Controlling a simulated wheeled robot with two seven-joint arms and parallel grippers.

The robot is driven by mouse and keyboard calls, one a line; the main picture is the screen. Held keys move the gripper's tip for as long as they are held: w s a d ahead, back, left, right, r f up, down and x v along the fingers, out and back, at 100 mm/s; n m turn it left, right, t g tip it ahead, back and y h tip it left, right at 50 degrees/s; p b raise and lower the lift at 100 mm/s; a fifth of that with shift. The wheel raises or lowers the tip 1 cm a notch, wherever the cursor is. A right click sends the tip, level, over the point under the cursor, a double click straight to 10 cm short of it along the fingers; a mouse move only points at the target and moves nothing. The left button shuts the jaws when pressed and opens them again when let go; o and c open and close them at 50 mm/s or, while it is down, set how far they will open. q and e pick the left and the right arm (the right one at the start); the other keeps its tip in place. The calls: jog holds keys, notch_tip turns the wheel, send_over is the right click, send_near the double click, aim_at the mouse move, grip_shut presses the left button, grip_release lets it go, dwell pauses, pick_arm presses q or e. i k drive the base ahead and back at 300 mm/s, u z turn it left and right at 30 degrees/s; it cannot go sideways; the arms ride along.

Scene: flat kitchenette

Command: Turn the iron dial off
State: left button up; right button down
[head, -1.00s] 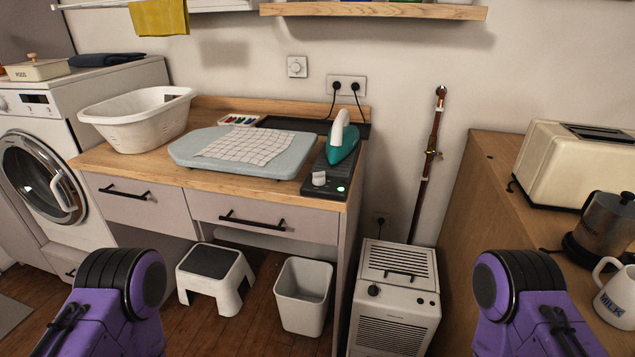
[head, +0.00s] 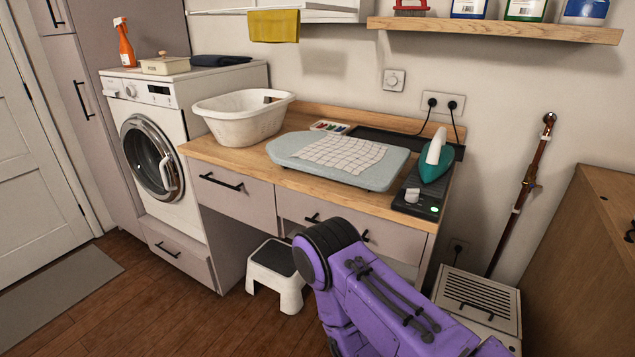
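The iron (head: 435,160), teal with a white handle, rests on its dark base at the right end of the wooden counter. A pale dial (head: 411,195) sits at the front of that base, beside a lit green light (head: 434,209). The dial's exact setting is too small to read. A purple arm link of mine is in the lower middle of the head view, in front of the drawers and below the dial. Neither gripper's fingers show.
A blue ironing pad (head: 380,176) with a checked cloth and a white basket (head: 240,118) take up the counter to the left. A white step stool (head: 275,282) stands below. A dehumidifier-like white unit (head: 478,300) and a wooden cabinet (head: 585,260) stand at the right.

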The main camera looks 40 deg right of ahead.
aim_at(411, 194)
jog(key=u, duration=0.35)
jog(key=i, duration=0.6)
jog(key=z, duration=1.8)
